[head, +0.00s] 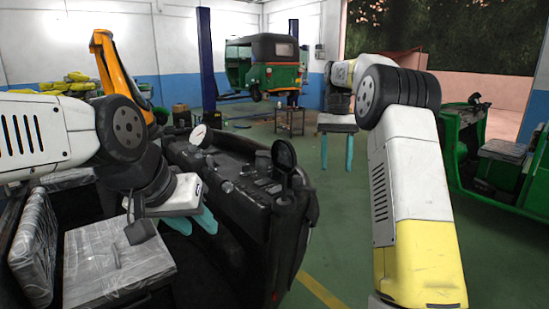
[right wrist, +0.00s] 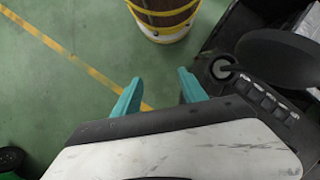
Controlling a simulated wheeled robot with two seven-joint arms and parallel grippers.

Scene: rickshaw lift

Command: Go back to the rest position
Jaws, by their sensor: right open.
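My left gripper (head: 191,221) hangs on the left, above the open black rickshaw frame (head: 235,190). Its two teal fingers point down and stand apart, with nothing seen between them. My right gripper (head: 337,151) is further back at centre right, its two teal fingers pointing down and apart, over the green floor. In the right wrist view my right gripper (right wrist: 158,92) is open and empty, with the bare floor and a yellow line beyond its fingertips. A dark round mirror (right wrist: 280,58) and rickshaw parts lie to its right.
A green rickshaw (head: 265,65) is raised at the back beside blue posts (head: 207,60). Another green rickshaw (head: 490,165) stands at the right. A yellow-rimmed drum (right wrist: 165,22) shows in the right wrist view. A small table (head: 290,120) stands behind. The central floor is clear.

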